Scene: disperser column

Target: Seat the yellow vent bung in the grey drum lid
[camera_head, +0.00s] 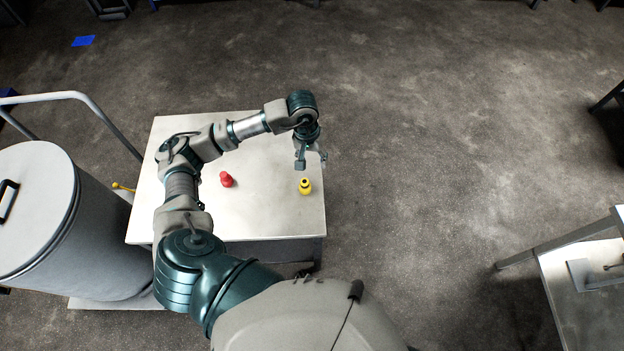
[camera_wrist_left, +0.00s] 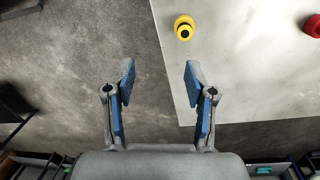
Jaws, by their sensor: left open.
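The yellow vent bung (camera_head: 305,186) stands on the white table near its right edge. In the left wrist view the bung (camera_wrist_left: 184,28) lies beyond the fingertips, near the table edge, with a dark ring on top. My left gripper (camera_head: 310,160) is open and empty, just behind the bung in the head view. In the left wrist view its blue-padded fingers (camera_wrist_left: 160,75) are spread apart, with nothing between them. A grey drum (camera_head: 85,240) with a grey lid (camera_head: 38,200) stands left of the table. I cannot make out the lid's bung hole. My right gripper is in neither view.
A red bung-like piece (camera_head: 227,179) stands on the table (camera_head: 265,222) left of the yellow one, and also shows in the left wrist view (camera_wrist_left: 312,26). A grey rail (camera_head: 95,105) rises behind the drum. Another table (camera_head: 590,285) is at far right. The floor between is clear.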

